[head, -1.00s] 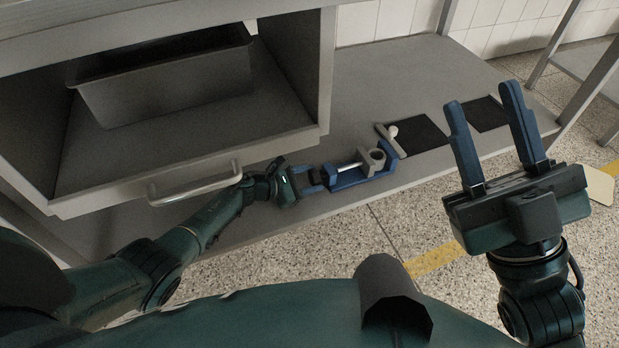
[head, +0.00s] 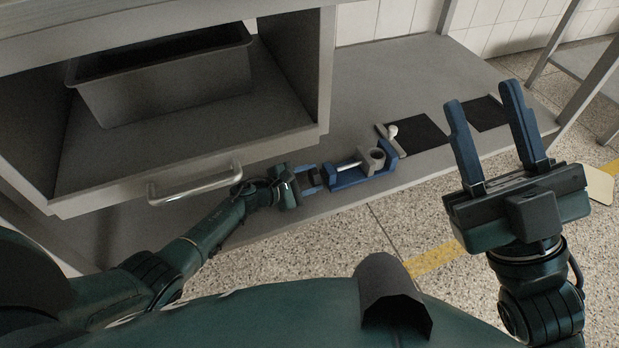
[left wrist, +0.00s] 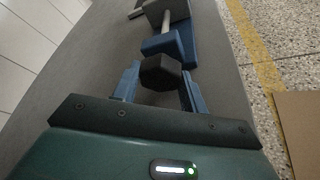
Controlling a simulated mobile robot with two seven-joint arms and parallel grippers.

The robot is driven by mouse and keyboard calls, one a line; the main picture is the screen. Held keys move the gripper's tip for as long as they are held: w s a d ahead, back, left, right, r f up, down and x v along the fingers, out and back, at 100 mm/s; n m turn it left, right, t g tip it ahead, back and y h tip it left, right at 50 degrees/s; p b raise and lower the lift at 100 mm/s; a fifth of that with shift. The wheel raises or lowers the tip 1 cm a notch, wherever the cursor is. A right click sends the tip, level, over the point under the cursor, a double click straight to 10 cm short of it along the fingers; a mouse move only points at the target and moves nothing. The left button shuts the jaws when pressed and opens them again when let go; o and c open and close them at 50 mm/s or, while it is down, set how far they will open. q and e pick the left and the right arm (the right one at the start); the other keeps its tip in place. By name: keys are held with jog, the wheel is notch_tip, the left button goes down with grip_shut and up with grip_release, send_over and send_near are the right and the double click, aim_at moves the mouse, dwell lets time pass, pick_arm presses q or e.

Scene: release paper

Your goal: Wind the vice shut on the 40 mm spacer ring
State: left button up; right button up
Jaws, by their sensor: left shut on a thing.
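The blue vice (head: 347,181) lies along the bench shelf, with its screw, a grey sliding jaw (head: 364,168) and a blue end jaw at the right. The grey spacer ring (head: 376,154) sits between the grey jaw and the end jaw; I cannot tell whether both touch it. A dark knob (left wrist: 160,72) is on the screw's near end in the left wrist view. My left gripper (head: 314,178) is shut on this knob, one finger on each side; the ring is not clear in that view. My right gripper (head: 482,95) is open and empty, raised at the right.
A drawer handle (head: 195,184) and an open compartment with a grey bin (head: 165,88) are left of the vice. Black mats (head: 416,131) and a small white-knobbed piece (head: 392,131) lie beyond it. The shelf's front edge is close to the vice.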

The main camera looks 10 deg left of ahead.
pick_arm(q)
jog(key=o, duration=1)
jog(key=shift+c, duration=0.2)
